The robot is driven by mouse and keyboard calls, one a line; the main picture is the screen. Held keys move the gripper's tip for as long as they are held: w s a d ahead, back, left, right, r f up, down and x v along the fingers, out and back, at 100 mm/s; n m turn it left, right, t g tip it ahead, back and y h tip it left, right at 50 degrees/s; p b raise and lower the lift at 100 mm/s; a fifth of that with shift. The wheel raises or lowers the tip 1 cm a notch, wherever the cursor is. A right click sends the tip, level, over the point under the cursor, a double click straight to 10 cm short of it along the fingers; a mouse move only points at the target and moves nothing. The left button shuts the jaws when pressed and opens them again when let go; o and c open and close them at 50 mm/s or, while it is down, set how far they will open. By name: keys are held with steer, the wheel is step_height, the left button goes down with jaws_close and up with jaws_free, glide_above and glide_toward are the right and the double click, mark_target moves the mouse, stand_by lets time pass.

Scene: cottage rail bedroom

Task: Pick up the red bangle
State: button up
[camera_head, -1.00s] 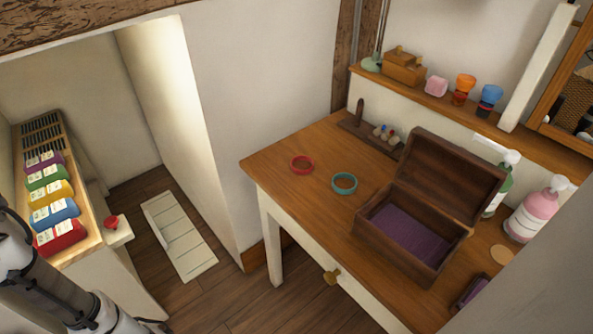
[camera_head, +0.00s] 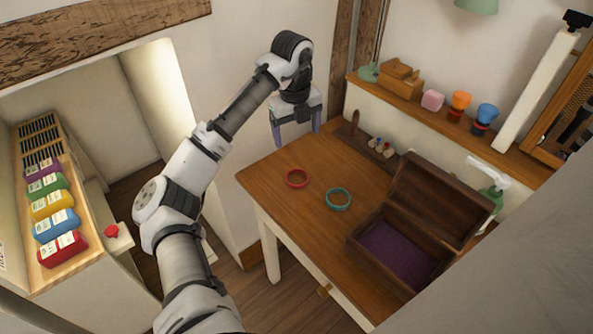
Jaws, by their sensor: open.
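The red bangle (camera_head: 297,171) lies flat near the left edge of the wooden table (camera_head: 283,205). The teal bangle (camera_head: 326,205) lies to its right and nearer the front. My gripper (camera_head: 297,135) is open and empty. Its two fingers point down, and it shows above and behind the red bangle in the picture, apart from it. Nothing hides the red bangle.
An open wooden box (camera_head: 379,280) with purple lining stands on the right of the table. A dark stand (camera_head: 353,140) with small items lies at the back. A wall ledge (camera_head: 415,110) holds several small objects. The table's left front is clear.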

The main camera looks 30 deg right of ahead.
glide_above(297, 180)
steer(key=shift+m+y, duration=0.3)
steer(key=shift+y, duration=0.1)
step_height(297, 180, down, 8)
steer(key=shift+a+f, duration=0.1)
steer(key=shift+f, duration=0.1)
steer(key=shift+f+p, duration=1.25)
steer(key=shift+f, duration=1.75)
steer(key=c, duration=1.1)
steer(key=shift+r, duration=0.1)
